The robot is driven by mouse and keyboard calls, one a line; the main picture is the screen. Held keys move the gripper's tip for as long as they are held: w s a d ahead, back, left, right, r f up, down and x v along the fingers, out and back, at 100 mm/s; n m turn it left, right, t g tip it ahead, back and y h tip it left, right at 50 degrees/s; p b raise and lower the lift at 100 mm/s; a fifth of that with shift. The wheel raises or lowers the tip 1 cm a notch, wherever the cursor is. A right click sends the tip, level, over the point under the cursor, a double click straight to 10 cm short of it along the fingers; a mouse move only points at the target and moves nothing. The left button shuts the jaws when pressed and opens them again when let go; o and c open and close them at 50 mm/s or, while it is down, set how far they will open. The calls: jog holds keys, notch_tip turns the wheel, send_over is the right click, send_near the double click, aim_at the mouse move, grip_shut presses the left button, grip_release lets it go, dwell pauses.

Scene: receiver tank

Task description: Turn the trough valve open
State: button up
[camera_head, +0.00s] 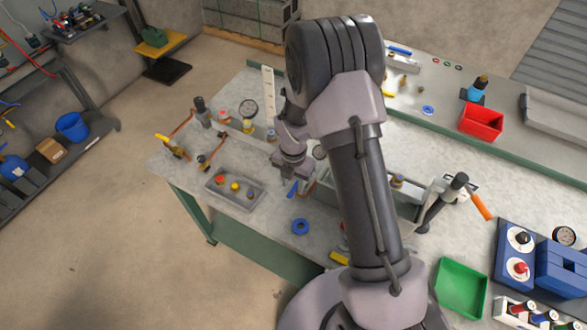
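My gripper (294,176) points down over the workbench, at the left end of a long grey trough (408,208) that my arm partly covers. A small blue lever (292,188) shows right beside the fingertips. I cannot tell whether they touch it, or whether the fingers are open or shut. Another valve with an orange lever (481,206) sits at the trough's right end, the lever slanting down to the right. A yellow-handled valve (166,140) is at the bench's left edge. I cannot tell which of these is the trough valve.
A grey tray (233,203) with coloured knobs and a blue ring (300,227) lie in front of my gripper. A pressure gauge (247,107) stands behind. A red bin (481,121), green bin (461,288) and blue control panel (517,245) are at the right.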

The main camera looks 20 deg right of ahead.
aim_at(293, 190)
notch_tip(293, 190, up, 16)
jog(key=p, duration=0.2)
jog(key=shift+p, duration=0.4)
